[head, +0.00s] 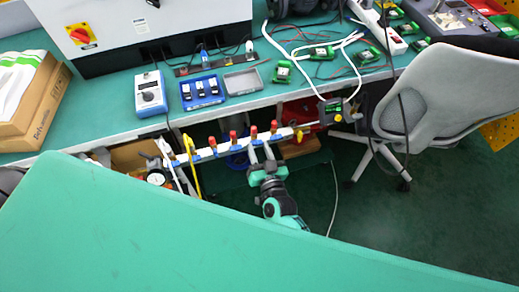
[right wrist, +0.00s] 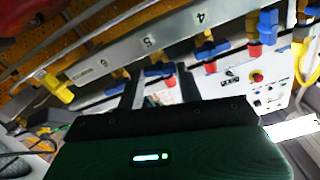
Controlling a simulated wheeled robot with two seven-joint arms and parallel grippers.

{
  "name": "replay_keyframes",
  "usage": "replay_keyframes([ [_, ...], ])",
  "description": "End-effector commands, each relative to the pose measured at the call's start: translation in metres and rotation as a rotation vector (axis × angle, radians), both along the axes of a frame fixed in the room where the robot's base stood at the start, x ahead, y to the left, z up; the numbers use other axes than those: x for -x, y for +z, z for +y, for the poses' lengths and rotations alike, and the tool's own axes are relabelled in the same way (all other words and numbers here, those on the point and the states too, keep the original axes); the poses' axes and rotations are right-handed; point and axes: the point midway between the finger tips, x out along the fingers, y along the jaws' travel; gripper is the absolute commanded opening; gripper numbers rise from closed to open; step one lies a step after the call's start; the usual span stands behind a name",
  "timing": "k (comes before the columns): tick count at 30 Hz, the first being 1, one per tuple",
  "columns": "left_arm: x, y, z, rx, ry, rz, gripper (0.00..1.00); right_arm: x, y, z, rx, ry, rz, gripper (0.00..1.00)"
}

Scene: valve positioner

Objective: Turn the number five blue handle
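A white manifold bar (head: 222,149) with several blue handles and red fittings runs along the front of the bench. In the right wrist view the bar (right wrist: 120,55) carries the numbers 4, 5 and 6. The number five blue handle (right wrist: 160,69) sits under the 5, with a red fitting just below it. My right gripper (head: 261,149) reaches up to the bar from below. In the wrist view its fingers (right wrist: 159,92) stand apart on either side of the number five handle. I cannot tell whether they touch it. My left gripper is not in view.
The number four blue handle (right wrist: 206,51) is close beside the right finger. A yellow end piece (right wrist: 58,87) and a yellow hanging part (head: 192,165) are on the bar. A grey chair (head: 440,95) stands at the right. A large green surface (head: 180,235) fills the foreground.

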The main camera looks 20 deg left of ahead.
Motion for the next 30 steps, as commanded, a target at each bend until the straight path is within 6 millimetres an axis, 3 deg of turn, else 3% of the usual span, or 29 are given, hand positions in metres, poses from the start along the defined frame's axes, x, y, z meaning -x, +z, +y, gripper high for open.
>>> replay_keyframes([
  [14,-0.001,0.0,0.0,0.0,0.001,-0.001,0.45,0.0,0.0,0.0,-0.082,0.0,0.055,0.14],
  [30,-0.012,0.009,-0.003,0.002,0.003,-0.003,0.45,0.0,-0.002,-0.001,-0.476,0.0,0.321,0.14],
])
